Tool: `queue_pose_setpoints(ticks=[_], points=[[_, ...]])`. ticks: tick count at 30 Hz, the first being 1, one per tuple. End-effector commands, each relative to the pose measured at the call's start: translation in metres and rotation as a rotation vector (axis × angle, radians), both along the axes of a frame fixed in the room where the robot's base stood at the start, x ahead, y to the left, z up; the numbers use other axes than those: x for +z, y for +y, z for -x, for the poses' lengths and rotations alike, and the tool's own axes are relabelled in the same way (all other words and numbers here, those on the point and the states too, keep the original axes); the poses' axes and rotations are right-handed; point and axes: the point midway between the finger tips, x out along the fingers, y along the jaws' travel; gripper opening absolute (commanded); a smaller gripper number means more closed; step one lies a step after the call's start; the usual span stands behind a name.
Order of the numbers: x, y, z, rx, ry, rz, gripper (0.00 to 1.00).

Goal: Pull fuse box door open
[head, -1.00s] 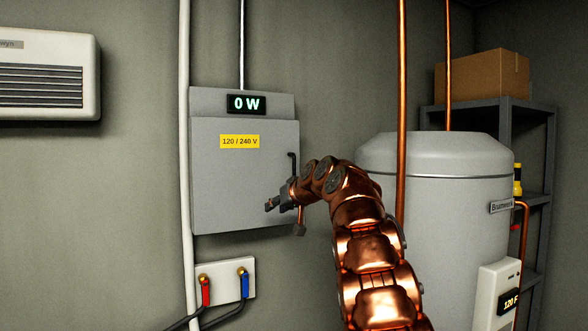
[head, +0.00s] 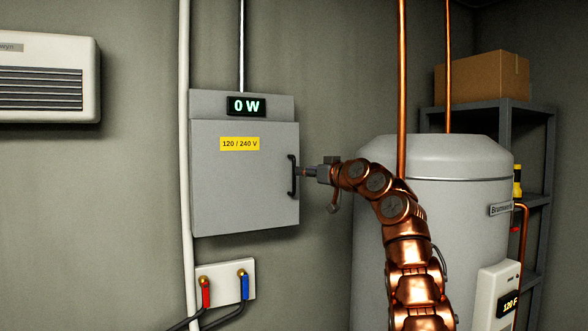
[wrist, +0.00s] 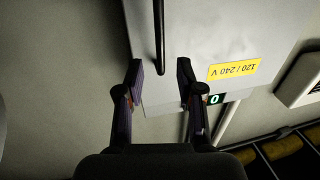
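The grey fuse box door (head: 240,185) is shut, with a yellow 120 / 240 V label. It shows upside down in the wrist view (wrist: 215,35). Its black vertical handle (head: 292,178) is on the door's right edge. My gripper (head: 300,171) is at the handle, reaching in from the right. In the wrist view my gripper (wrist: 160,69) is open, its two fingers apart. The handle (wrist: 159,35) appears in the gap between the fingertips, with no finger visibly touching it. How deep it sits between them I cannot tell.
A grey tank (head: 430,230) stands right of the box, with copper pipes (head: 401,80) near it. A white pipe (head: 186,130) runs along the box's left side. A valve plate (head: 226,266) is below. The wall left of the box is clear below the white unit (head: 48,78).

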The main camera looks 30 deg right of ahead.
Motion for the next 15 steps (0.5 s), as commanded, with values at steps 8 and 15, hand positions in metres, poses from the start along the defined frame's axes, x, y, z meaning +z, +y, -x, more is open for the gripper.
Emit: queue_pose_setpoints(ticks=[8, 15], points=[[0.004, 0.005, -0.035, 0.001, 0.004, -0.003, 0.37], [0.005, 0.007, -0.056, 0.0, 0.0, 0.0, 0.37]])
